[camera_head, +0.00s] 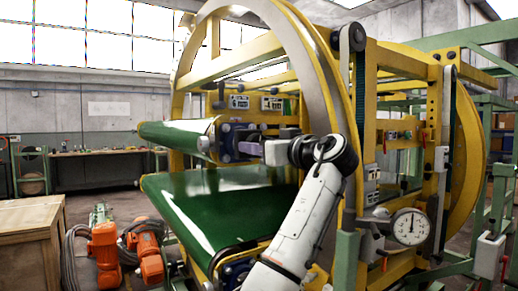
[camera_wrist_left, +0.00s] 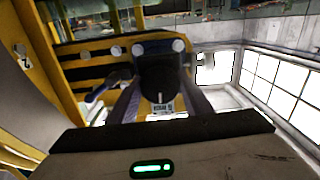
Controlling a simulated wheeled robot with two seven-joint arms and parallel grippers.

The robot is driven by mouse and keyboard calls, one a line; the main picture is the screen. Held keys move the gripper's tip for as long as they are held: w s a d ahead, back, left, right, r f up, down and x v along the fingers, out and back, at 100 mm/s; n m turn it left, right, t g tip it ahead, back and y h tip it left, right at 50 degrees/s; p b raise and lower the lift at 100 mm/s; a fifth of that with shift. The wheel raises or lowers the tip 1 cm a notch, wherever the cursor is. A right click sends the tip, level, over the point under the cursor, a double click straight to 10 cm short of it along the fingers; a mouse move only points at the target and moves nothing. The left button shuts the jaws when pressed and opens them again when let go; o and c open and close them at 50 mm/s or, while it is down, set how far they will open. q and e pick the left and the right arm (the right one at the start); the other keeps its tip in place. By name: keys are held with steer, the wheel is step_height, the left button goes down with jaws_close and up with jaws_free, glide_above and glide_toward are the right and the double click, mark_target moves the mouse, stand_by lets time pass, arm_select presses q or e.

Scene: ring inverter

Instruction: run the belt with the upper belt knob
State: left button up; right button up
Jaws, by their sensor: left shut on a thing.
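The upper belt (camera_head: 180,137) is a green band on a roller at the left of the yellow ring machine. At its near end is a dark upper belt knob (camera_head: 226,142), partly covered by my gripper. My left gripper (camera_head: 240,148) reaches it from the right, with its arm rising from the bottom of the head view. In the left wrist view, the round black knob (camera_wrist_left: 158,82) lies between the two grey fingers of my left gripper (camera_wrist_left: 160,88), which is shut on it. A small white label plate (camera_wrist_left: 160,108) shows below the knob. My right gripper is out of view.
A wider green lower belt (camera_head: 225,205) runs beneath my arm. The large yellow-and-silver ring frame (camera_head: 328,85) stands close behind the arm. Orange motors (camera_head: 104,252) and a wooden crate (camera_head: 30,240) are at lower left.

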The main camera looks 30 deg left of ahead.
arm_select(q)
steer(key=shift+n, duration=1.7)
steer(key=o, duration=1.1)
steer(key=shift+c, duration=0.2)
steer(key=b+v, duration=0.2)
steer(key=v, duration=0.8)
steer(key=shift+d, duration=0.2)
